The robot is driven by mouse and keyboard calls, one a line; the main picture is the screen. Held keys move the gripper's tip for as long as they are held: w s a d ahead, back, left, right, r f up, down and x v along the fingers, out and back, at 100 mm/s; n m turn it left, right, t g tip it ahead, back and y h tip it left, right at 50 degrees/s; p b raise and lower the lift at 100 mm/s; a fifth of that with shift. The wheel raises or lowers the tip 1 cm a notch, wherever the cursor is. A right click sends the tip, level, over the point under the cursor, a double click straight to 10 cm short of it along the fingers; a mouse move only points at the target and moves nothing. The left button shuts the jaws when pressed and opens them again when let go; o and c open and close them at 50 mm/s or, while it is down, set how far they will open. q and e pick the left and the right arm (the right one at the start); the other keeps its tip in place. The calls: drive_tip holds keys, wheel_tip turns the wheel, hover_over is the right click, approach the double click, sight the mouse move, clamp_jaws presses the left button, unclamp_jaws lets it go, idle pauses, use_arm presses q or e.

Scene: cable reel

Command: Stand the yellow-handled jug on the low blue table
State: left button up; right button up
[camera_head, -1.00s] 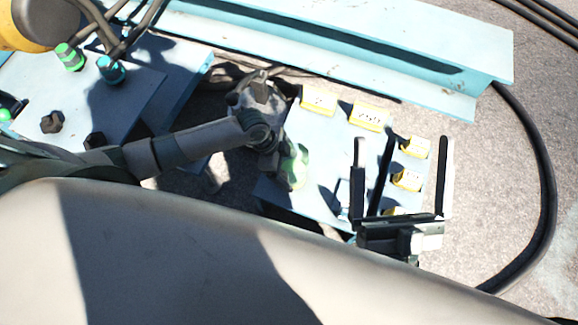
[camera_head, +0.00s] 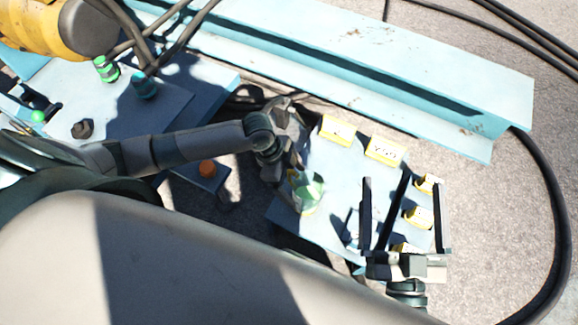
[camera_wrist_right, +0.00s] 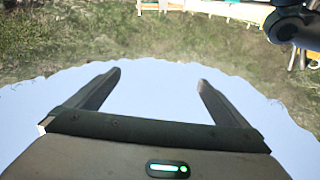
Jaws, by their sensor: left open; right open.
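The jug (camera_head: 309,190) is a pale green, partly see-through vessel on the left part of the low blue table (camera_head: 335,175). It looks upright; its yellow handle cannot be made out clearly. My left gripper (camera_head: 284,165) is open, close beside the jug on its left. Its fingers are mostly hidden by the hand, and whether they touch the jug cannot be told. My right gripper (camera_head: 402,184) is open and empty over the right part of the table. Its two spread fingers (camera_wrist_right: 157,82) also show in the right wrist view, with nothing between them.
Several yellow blocks (camera_head: 385,150) line the table's back and right edges. A long light-blue beam (camera_head: 350,55) lies behind. Another blue surface with green and teal knobs (camera_head: 144,85) is at the left, with an orange knob (camera_head: 207,168) nearby. A thick black cable (camera_head: 558,210) curves at the right.

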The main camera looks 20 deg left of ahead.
use_arm(q)
drive_tip(key=shift+p+v, duration=0.35)
drive_tip(key=shift+v, duration=1.65)
use_arm(e)
drive_tip(key=shift+w+d+f+g+h, duration=0.15)
drive_tip(key=shift+f+g, duration=0.2)
drive_tip(key=shift+f, duration=0.25)
drive_tip(key=shift+w+f+g+h, duration=0.1)
drive_tip(key=shift+f+g, duration=0.2)
drive_tip(key=shift+f, duration=0.3)
drive_tip(key=shift+w+d+f+g+h, duration=0.15)
drive_tip(key=shift+f+g, duration=0.2)
drive_tip(key=shift+f, duration=0.25)
